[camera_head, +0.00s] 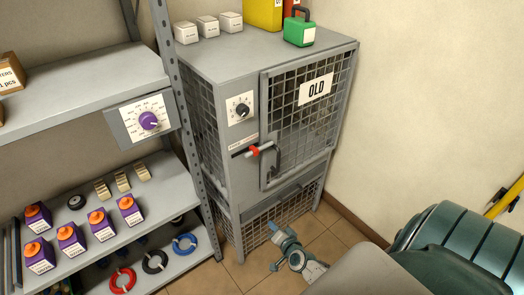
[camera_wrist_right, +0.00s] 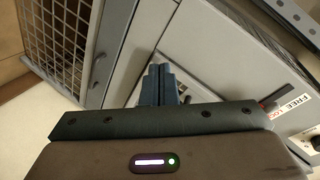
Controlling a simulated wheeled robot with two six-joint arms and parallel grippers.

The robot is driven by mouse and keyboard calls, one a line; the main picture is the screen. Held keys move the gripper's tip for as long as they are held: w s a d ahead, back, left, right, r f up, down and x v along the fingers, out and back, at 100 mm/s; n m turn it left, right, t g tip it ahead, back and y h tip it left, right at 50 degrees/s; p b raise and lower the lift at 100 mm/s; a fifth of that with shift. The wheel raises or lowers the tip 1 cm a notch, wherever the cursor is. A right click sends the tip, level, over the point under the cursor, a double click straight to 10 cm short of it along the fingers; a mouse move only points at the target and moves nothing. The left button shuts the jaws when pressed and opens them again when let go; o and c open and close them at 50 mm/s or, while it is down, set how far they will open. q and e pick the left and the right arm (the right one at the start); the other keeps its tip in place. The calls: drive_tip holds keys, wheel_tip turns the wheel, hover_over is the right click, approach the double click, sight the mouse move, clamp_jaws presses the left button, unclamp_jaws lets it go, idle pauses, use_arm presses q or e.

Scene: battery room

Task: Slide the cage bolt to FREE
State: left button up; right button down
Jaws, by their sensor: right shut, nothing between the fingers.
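The grey cage (camera_head: 218,165) stands against the wall with its mesh door marked OLD. The bolt (camera_head: 256,150), a dark bar with a red knob, sits on the cage front left of the door handle; its exact setting is too small to tell. The FREE / LOC label (camera_wrist_right: 289,109) shows at the right edge of the right wrist view, partly cut off. My right gripper (camera_head: 276,233) is below the bolt and apart from it, in front of the lower cage. Its fingers (camera_wrist_right: 160,85) are shut and empty. My left gripper is out of view.
A dark door handle (camera_head: 275,160) stands just right of the bolt. A dial (camera_head: 241,109) sits above it. A shelf post (camera_head: 187,110) and loaded shelves (camera_head: 80,75) stand at the left. A green case (camera_head: 300,31) and white boxes (camera_head: 208,26) are on the cage top.

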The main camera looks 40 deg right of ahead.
sight(253, 150)
drive_tip(key=w+d+r+m+t+h+p, duration=0.1)
drive_tip(key=w+r+m, duration=0.2)
drive_tip(key=r, duration=0.8)
drive_tip(key=w+d+r+m+t+h+p, duration=0.1)
drive_tip(key=r+m, duration=0.4)
drive_tip(key=r, duration=0.6)
drive_tip(key=shift+w+d+r+m+t+h, duration=0.2)
drive_tip(key=shift+w+d+m+t+h, duration=0.25)
drive_tip(key=shift+w, duration=0.55)
drive_tip(key=x, duration=1)
drive_tip(key=a+p, duration=0.2)
drive_tip(key=a, duration=0.3)
drive_tip(key=shift+a+r, duration=0.1)
drive_tip(key=shift+a, duration=0.4)
drive_tip(key=shift+s+d, duration=0.1)
drive_tip(key=shift+d, duration=0.05)
